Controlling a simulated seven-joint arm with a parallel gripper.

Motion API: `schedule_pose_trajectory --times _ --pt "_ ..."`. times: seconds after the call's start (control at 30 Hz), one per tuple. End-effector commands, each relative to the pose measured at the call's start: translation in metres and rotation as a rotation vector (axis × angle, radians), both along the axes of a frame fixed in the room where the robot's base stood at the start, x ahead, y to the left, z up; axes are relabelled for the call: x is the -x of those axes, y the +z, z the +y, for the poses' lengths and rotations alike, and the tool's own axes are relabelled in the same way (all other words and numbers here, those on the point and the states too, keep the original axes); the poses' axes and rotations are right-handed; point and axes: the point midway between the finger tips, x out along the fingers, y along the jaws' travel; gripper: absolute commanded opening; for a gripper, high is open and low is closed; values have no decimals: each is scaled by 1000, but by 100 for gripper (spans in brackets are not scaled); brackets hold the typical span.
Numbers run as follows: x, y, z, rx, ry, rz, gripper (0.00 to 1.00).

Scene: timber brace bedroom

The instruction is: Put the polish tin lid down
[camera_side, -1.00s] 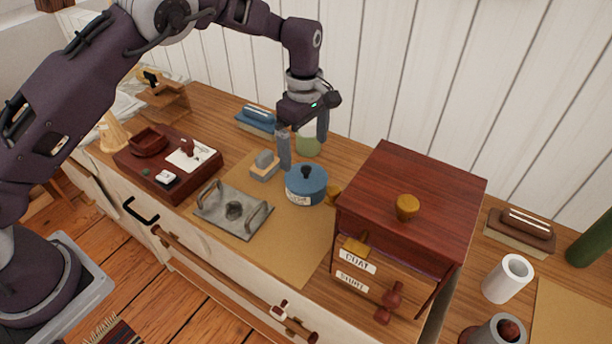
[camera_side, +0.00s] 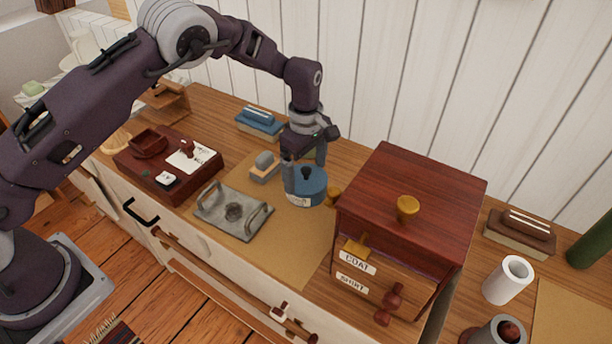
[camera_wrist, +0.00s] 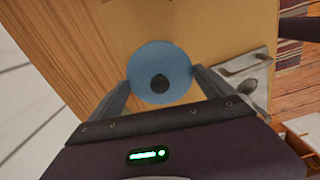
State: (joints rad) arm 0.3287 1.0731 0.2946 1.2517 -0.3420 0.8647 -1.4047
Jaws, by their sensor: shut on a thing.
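The blue polish tin lid (camera_side: 314,179) with its dark knob sits on top of the blue polish tin (camera_side: 303,201), which has a pale label. The tin stands upright on the tan mat. My gripper (camera_side: 305,174) points down, its fingers on opposite sides of the lid, shut on it. In the wrist view the round lid (camera_wrist: 150,61) lies between the two fingertips (camera_wrist: 160,80). The near finger hides part of the tin. I see no clear gap between lid and tin.
A dark red cabinet (camera_side: 425,190) with a brass knob stands close on the right. A grey metal plate with handles (camera_side: 220,217) lies at left front, and a grey-topped brush (camera_side: 263,170) beside the tin. A blue brush (camera_side: 258,122) is behind. The front tan mat (camera_side: 290,250) is clear.

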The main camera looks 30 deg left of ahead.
Motion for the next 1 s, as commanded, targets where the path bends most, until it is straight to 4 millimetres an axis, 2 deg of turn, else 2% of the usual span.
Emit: schedule_pose_trajectory --times 0.07,0.17,0.4,0.57,0.77,1.0 --pt "0 1 0 0 0 -1 54" --pt "-1 12 0 0 0 -4 54" --pt "-1 73 0 0 0 -4 54" --pt "-1 101 -1 1 -1 -4 54" --pt "-1 149 0 1 -1 -5 54" --pt "40 155 -23 0 1 -2 54"
